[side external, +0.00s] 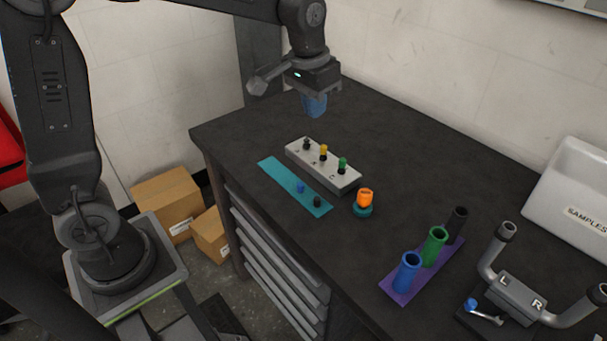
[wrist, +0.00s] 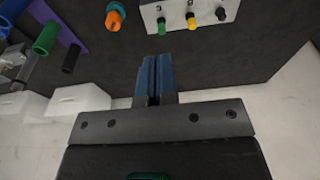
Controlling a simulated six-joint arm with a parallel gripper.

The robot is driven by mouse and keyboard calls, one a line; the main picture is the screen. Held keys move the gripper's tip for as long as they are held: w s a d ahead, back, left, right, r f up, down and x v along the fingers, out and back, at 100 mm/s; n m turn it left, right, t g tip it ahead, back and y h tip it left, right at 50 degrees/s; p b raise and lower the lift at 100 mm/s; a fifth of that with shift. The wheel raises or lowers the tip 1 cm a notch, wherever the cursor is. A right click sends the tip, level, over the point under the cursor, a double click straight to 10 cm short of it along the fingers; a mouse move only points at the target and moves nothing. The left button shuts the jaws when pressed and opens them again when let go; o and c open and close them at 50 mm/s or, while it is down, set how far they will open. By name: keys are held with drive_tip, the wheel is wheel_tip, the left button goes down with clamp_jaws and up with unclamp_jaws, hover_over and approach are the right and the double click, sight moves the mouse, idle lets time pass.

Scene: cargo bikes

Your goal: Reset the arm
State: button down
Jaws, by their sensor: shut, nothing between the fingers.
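My gripper (side external: 315,106) hangs from my arm above the back part of the dark table (side external: 385,135), pointing down. Its blue fingers are shut together with nothing between them, as the wrist view (wrist: 154,75) also shows. It is apart from everything on the table, behind a grey block (side external: 338,181) with a black, a yellow and a green knob.
A teal strip (side external: 276,173) with small blue and dark pieces lies in front of the block. An orange knob (side external: 365,196) stands beside it. Blue, green and black tubes stand on a purple base (side external: 398,292). Handlebars (side external: 522,292) and a white bin (side external: 575,185) are at right.

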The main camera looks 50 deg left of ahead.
drive_tip(key=s+r+t, duration=0.2)
drive_tip(key=s+t, duration=0.1)
drive_tip(key=s, duration=1.8)
drive_tip(key=shift+a+t, duration=0.4)
drive_tip(key=shift+a, duration=0.05)
